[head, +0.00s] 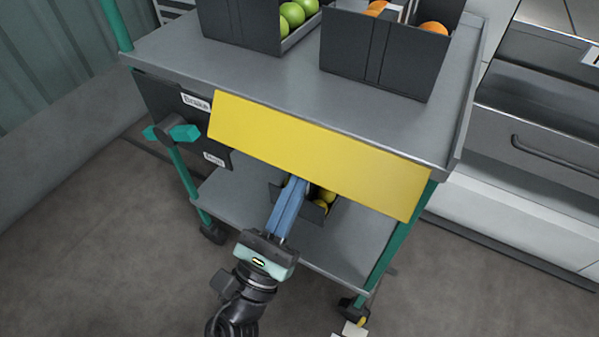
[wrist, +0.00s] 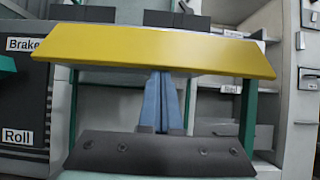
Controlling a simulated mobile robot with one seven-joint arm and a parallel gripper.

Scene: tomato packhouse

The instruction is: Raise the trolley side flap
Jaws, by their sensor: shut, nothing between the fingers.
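The trolley (head: 260,68) has a grey top shelf, a lower shelf and green posts. Its yellow side flap (head: 318,155) runs along the near edge of the top shelf and slants outward. In the wrist view the flap (wrist: 155,50) spans most of the upper picture. My gripper (head: 298,185) has long blue fingers, shut and empty. Their tips reach up to the lower edge of the flap from below. In the wrist view the fingers (wrist: 160,90) pass behind the flap's lower edge, so their tips are hidden. I cannot tell whether they touch it.
Dark crates with green fruit (head: 292,14) and orange fruit (head: 434,28) stand on the top shelf. A crate with yellow fruit (head: 325,196) sits below. A dark panel with a green brake knob (head: 172,133) is left of the flap. Drawers (head: 535,135) stand at right.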

